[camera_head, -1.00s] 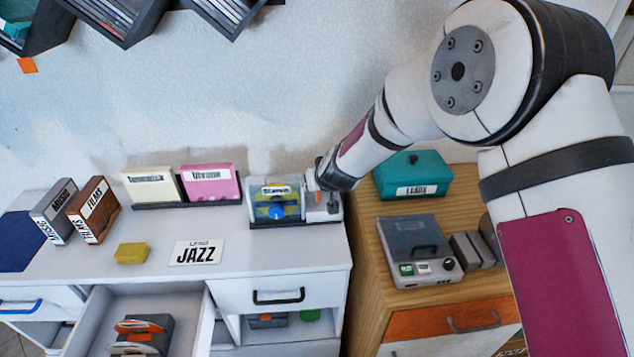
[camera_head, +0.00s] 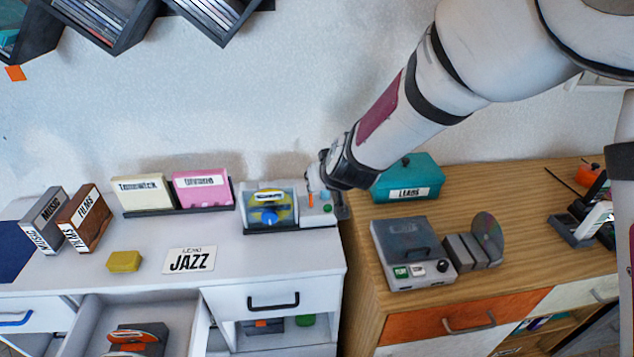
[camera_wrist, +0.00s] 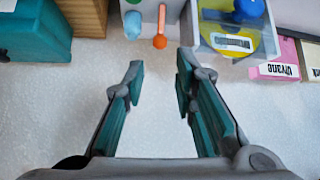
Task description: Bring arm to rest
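My gripper (camera_wrist: 158,88) is open and empty in the wrist view, its two teal-padded fingers apart with only pale wall between them. Ahead of the fingertips is a small white device with an orange knob (camera_wrist: 160,41) and a light blue knob (camera_wrist: 132,25). In the head view my arm reaches down from the upper right, and its end is beside that device (camera_head: 318,204) at the right end of the white desk. The fingers are hidden in that view. A clear-fronted case holding a yellow disc (camera_head: 268,208) stands just left of the device.
A teal LEADS box (camera_head: 408,178) and a grey machine (camera_head: 412,252) stand on the wooden cabinet to the right. Cream (camera_head: 143,194) and pink (camera_head: 202,189) boxes stand left of the disc case. A JAZZ card (camera_head: 190,260) lies in front. A drawer (camera_head: 145,308) is open below.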

